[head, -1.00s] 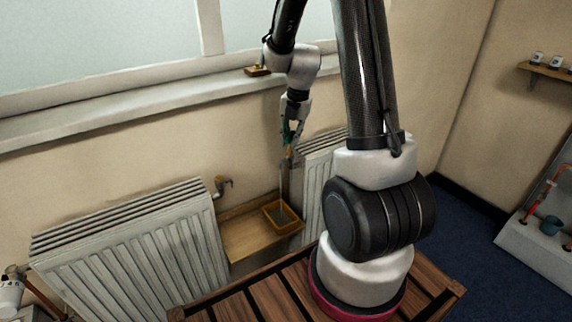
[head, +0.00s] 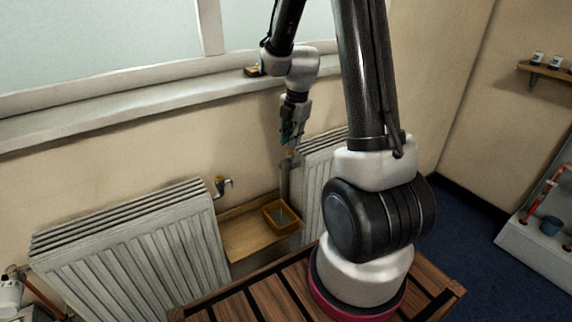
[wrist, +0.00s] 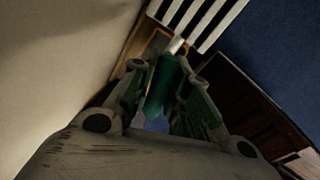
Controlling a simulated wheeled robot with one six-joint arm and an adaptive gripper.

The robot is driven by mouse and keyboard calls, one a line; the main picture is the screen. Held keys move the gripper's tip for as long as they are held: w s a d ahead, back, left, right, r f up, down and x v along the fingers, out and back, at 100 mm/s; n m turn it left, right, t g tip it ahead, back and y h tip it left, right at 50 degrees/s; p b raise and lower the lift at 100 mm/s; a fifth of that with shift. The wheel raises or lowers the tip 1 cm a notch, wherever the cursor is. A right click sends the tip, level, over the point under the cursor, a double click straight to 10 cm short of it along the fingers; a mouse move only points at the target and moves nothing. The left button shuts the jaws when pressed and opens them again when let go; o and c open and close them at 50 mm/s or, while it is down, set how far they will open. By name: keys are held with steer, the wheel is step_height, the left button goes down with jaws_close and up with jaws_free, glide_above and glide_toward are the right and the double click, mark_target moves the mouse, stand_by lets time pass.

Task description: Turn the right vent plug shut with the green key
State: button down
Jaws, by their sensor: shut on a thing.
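My gripper (head: 290,138) points down in front of the wall, just above the left end of the right radiator (head: 318,165). It is shut on the green key (wrist: 164,84), which lies between the fingers in the wrist view. In the head view the green key is a small dark green patch between the fingers. A pale stem shows beyond the key's far end in the wrist view, and I cannot tell whether it touches the key. The right vent plug is hidden or too small to make out.
A yellow-brown tray (head: 268,208) sits on a wooden shelf (head: 240,240) between the radiators. The window sill (head: 150,112) runs behind my arm.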

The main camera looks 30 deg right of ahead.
steer(key=shift+s+f+m, duration=0.1)
steer(key=shift+m, duration=0.6)
steer(key=shift+r, duration=2.05)
steer(key=shift+r, duration=0.1)
